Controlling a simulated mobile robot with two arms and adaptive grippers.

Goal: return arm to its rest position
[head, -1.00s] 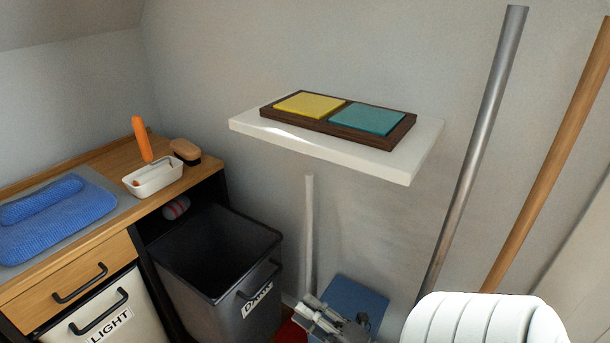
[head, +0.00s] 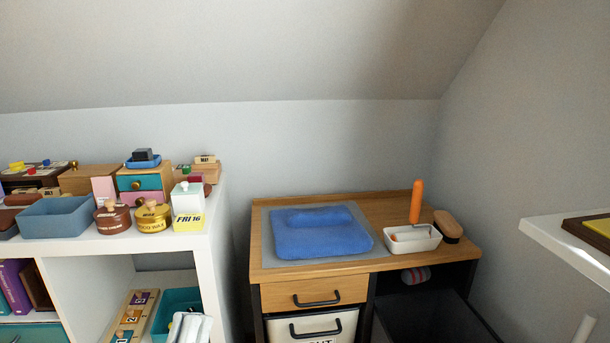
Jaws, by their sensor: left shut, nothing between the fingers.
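My left gripper (head: 190,328) shows as a small white and grey shape at the bottom edge, in front of the white shelf's lower compartment. Its fingers are shut with nothing between them, and most of the arm is out of view. My right gripper is not in view. The wooden desk (head: 390,208) stands right of the gripper. Its wooden drawer (head: 287,298) with a black handle looks closed. A small box with a teal drawer (head: 140,183) and a pink drawer stands on the shelf top.
The white shelf (head: 206,243) at left bears a blue-grey bin (head: 55,216), round tins and small boxes. The desk bears a blue folded cloth (head: 320,240), a white tray (head: 408,245) and a brush (head: 448,226).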

